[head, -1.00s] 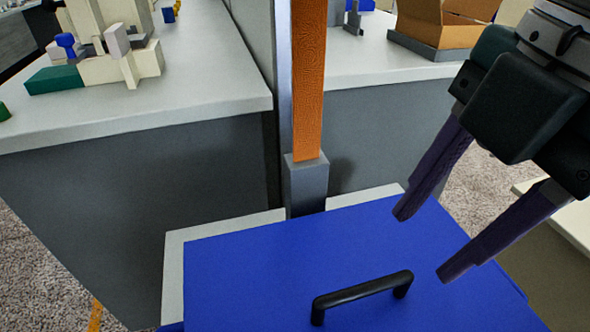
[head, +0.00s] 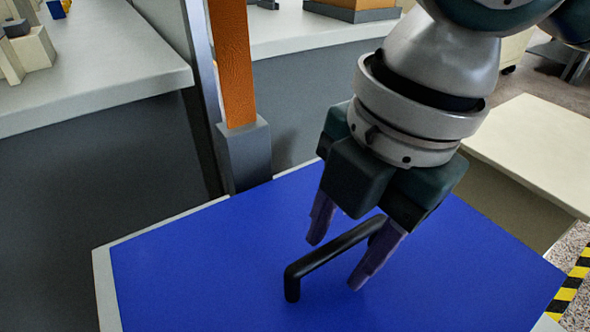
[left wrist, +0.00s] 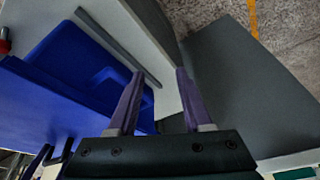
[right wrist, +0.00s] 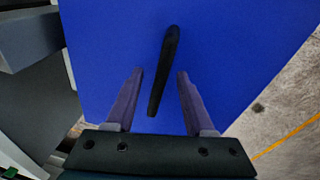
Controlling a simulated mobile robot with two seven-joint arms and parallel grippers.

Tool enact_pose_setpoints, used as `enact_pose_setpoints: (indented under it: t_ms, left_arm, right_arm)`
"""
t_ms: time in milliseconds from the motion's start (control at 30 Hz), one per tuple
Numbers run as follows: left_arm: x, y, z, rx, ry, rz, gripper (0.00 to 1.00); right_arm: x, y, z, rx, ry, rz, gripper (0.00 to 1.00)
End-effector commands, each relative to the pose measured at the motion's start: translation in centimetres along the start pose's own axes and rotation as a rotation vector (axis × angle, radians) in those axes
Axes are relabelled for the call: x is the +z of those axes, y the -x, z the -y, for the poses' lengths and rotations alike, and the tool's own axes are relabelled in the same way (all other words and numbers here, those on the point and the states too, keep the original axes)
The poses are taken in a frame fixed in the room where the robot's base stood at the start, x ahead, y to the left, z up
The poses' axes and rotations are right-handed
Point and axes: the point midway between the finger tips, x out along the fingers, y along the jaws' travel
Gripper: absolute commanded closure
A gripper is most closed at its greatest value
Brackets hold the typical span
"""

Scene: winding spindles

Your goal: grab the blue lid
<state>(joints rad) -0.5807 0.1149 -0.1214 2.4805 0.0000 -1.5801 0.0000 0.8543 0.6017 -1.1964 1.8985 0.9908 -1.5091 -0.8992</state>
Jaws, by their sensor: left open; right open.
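The blue lid (head: 200,255) lies flat and fills the lower part of the head view, with a black bar handle (head: 325,252) standing on it. My right gripper (head: 335,262) is open above the lid, its purple fingers on either side of the handle. In the right wrist view the lid (right wrist: 230,50) fills most of the picture, and the handle (right wrist: 164,70) runs lengthwise between the open fingers (right wrist: 160,80). I cannot tell how deep the fingertips reach beside it. My left gripper (left wrist: 158,75) is open and empty in the left wrist view, near a blue surface with a recess (left wrist: 75,60).
An orange post on a grey base (head: 243,150) stands behind the lid. A light worktop (head: 90,65) with small parts is at the left. A pale table (head: 535,145) is at the right, with black-and-yellow tape (head: 572,285) near the lid's right edge.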

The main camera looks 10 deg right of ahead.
Motion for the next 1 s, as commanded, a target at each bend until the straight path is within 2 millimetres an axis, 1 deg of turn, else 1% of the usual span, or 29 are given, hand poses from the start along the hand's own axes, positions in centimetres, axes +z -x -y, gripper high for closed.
enact_pose_setpoints:
  t_ms: [33,400,700,767,1000]
  left_arm:
    - [0.06,-0.15,0.08,-0.002,-0.002,0.001,0.5]
    - [0.03,0.06,0.3,-0.008,-0.008,0.002,0.5]
    - [-0.11,0.48,0.31,-0.008,-0.007,0.001,0.5]
    - [-0.09,0.4,0.3,-0.008,-0.007,0.001,0.5]
    - [-0.12,0.39,0.17,-0.004,-0.002,0.001,0.5]
  right_arm:
    - [0.01,-0.31,-0.01,0.001,0.0,0.0,0.46]
    - [0.01,-0.2,-0.02,0.001,0.0,0.0,0.46]
    - [0.03,-0.54,0.07,0.0,0.001,0.0,0.46]
    - [0.04,-0.6,0.06,0.0,0.001,0.0,0.52]
    - [0.04,-0.59,0.04,0.001,0.001,0.0,0.79]
